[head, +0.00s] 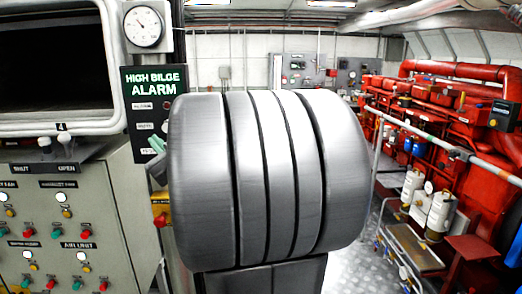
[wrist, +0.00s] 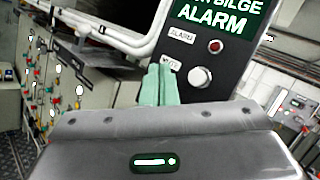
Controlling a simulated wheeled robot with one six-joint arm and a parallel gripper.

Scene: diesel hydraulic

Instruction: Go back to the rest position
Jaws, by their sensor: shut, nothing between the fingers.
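My gripper (wrist: 157,84) shows in the wrist view as two pale green fingers pressed together with nothing between them. In the head view only a bit of the green fingers (head: 157,144) shows, past the left side of my grey arm link. The fingertips are in front of the lower part of the black High Bilge Alarm panel (head: 154,90), which also shows in the wrist view (wrist: 222,50). They overlap the area by its second label; I cannot tell whether they touch it. My arm hides much of the middle of the head view.
A grey control console (head: 60,225) with several coloured buttons stands at the left, below a framed dark window (head: 55,65). A round gauge (head: 143,27) is above the alarm panel. Red engine machinery (head: 440,110) and a railing are at the right, beside a metal floor walkway.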

